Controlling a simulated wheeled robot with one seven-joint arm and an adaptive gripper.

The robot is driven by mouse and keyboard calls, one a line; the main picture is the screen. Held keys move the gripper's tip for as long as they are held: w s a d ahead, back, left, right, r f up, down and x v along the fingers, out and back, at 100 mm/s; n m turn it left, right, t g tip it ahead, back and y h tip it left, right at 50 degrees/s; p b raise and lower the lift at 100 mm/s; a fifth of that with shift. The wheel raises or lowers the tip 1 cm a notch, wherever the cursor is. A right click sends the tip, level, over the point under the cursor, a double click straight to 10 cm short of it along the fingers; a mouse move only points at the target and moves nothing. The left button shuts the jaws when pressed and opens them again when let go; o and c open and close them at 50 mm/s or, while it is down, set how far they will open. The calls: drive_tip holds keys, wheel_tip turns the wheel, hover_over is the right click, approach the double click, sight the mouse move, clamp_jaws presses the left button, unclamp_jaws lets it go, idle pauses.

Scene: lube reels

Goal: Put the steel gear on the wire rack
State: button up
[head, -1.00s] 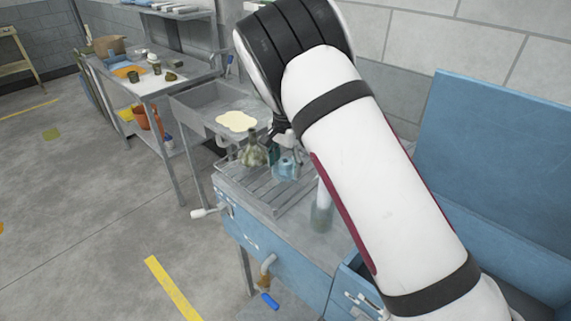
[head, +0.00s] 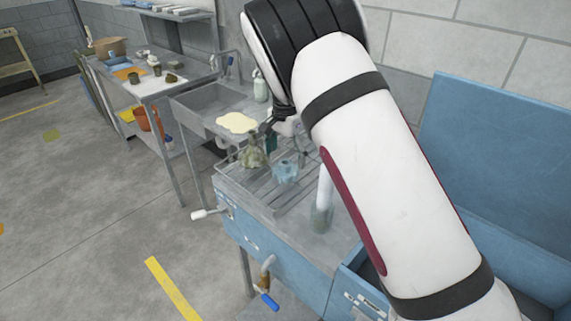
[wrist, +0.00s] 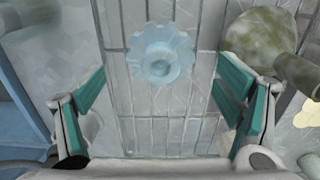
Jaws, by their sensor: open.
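The steel gear (head: 286,172), pale blue-grey with a toothed rim, appears to lie flat on the wire rack (head: 258,188) on the blue cabinet top. In the wrist view the gear (wrist: 160,56) shows its round hub, with rack wires (wrist: 165,130) around and beneath it. My gripper (wrist: 160,90) is open and empty, its teal-padded fingers spread wide to either side and apart from the gear. In the head view the gripper is just above and behind the gear, partly hidden by my arm.
A murky green flask (head: 252,153) stands on the rack beside the gear, close to my right-hand finger in the wrist view.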

sight(286, 163)
wheel_tip(286, 163, up, 8)
drive_tip(key=shift+r, duration=0.15)
drive_tip(key=s+d+r+n+t+y, duration=0.1)
drive_tip(key=s+d+r+n, duration=0.1)
drive_tip(key=s+d+r, duration=0.5)
drive_tip(key=s+d+r+n+t+y, duration=0.1)
drive_tip(key=s+d+r, duration=0.3)
drive_tip(key=s+r, duration=0.4)
drive_tip(key=s+d+f+n+t+h, duration=0.1)
drive_tip(key=s+d+n, duration=0.1)
drive_tip(key=s, duration=0.9)
drive_tip(key=s+d+n+t+h, duration=0.1)
drive_tip(key=s+d+n+t, duration=0.1)
drive_tip(key=s, duration=0.9)
drive_tip(key=shift+s+d+f+n, duration=0.25)
drive_tip(key=shift+d+f+n, duration=0.15)
drive_tip(key=shift+d+n, duration=0.5)
